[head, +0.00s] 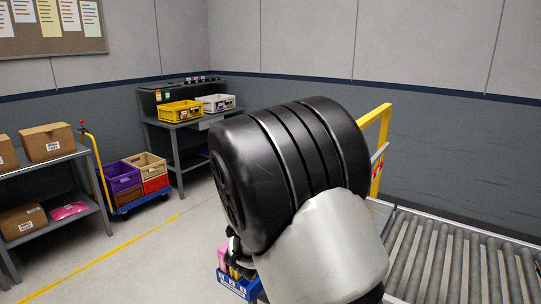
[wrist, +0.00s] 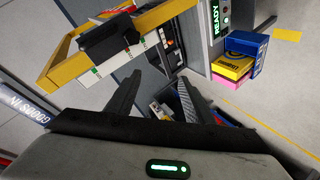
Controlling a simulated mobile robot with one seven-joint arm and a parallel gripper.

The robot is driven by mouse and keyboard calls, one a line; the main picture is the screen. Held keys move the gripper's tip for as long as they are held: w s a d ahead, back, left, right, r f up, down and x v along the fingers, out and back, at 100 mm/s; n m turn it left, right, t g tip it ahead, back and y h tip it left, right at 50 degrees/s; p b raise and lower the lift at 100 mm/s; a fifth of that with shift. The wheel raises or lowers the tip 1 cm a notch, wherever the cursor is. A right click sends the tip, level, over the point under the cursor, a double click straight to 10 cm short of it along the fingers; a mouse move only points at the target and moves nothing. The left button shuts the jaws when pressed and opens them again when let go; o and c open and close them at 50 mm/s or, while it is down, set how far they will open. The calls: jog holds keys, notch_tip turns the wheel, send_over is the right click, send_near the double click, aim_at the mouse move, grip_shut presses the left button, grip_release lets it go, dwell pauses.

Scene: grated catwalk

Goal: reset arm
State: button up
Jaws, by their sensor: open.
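My gripper (wrist: 158,77) shows in the wrist view with its two dark fingers apart and nothing between them. The wrist view looks past the fingers towards the floor and a grey cabinet. In the head view my own arm, large black and silver links, fills the middle of the picture and hides what lies behind it. My gripper does not show in the head view.
A roller conveyor (head: 455,262) with a yellow post (head: 376,150) is at right. A blue bin (head: 238,284) stands below my arm. Left are a shelf (head: 50,163), a trolley with crates (head: 124,181) and a workbench (head: 178,125). Open floor lies between. Stacked boxes (wrist: 232,67) show in the wrist view.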

jog(key=s+d+r+m+g+y, duration=0.1)
jog(key=s+r+m+g+y, duration=0.2)
jog(key=s+r+y, duration=0.75)
jog(key=s+d+r+m+g+h, duration=0.1)
jog(key=s+d+h, duration=0.1)
jog(key=s, duration=0.5)
jog(key=s+d+r+m+g+h, duration=0.1)
jog(key=s+d+h, duration=0.1)
jog(key=s+d, duration=0.3)
jog(key=s+d+r+m+g+h+p, duration=0.1)
jog(key=s+d+m+h, duration=0.1)
jog(key=s, duration=0.9)
jog(key=shift+s+d+r+g+h, duration=0.25)
jog(key=shift+d+r+g+h, duration=0.15)
jog(key=shift+d, duration=0.25)
